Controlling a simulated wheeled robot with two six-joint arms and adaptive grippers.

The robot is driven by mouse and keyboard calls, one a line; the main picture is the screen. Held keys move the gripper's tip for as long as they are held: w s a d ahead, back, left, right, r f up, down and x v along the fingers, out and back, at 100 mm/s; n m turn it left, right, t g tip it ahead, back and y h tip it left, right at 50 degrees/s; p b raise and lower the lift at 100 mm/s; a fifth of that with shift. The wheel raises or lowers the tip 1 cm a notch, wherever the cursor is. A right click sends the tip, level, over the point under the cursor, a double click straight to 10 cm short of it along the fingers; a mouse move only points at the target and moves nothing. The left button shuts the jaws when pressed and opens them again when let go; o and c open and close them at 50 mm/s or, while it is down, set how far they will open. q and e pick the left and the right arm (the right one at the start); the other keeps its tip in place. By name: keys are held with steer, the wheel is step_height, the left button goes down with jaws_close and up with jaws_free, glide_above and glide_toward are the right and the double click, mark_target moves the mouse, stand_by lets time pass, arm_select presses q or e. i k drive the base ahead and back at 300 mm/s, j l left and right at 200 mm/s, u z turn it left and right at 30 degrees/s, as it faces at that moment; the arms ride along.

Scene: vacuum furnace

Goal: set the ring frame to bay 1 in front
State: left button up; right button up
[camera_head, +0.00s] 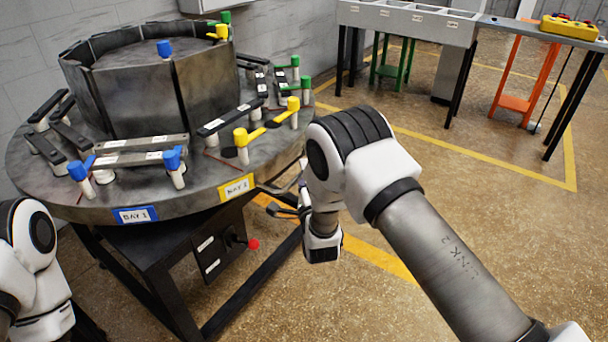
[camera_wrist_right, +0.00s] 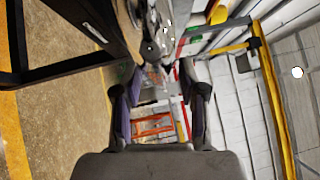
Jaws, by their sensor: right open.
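The ring frame (camera_head: 120,205) is a round grey metal turntable with a tall segmented ring on it. Its blue BAY 1 label (camera_head: 135,215) is at the front left, and its yellow BAY 2 label (camera_head: 237,187) is farther right on the rim. My right gripper (camera_head: 283,208) points toward the rim just right of the BAY 2 label, partly hidden by my own arm. In the right wrist view the gripper (camera_wrist_right: 160,100) is open, with nothing clearly between its fingers. My left arm shows at the lower left edge; its gripper is out of view.
Blue (camera_head: 172,158), yellow (camera_head: 241,137) and green (camera_head: 295,61) clamps and dark bars stand on the turntable. A black stand (camera_head: 165,260) with a red knob (camera_head: 253,244) is below.

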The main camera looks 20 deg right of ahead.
mark_target(128, 92)
steer(key=i+l+u, duration=0.2)
steer(key=i+l, duration=0.15)
steer(key=i+l+u, duration=0.2)
steer(key=l, duration=0.4)
steer(key=i, duration=0.1)
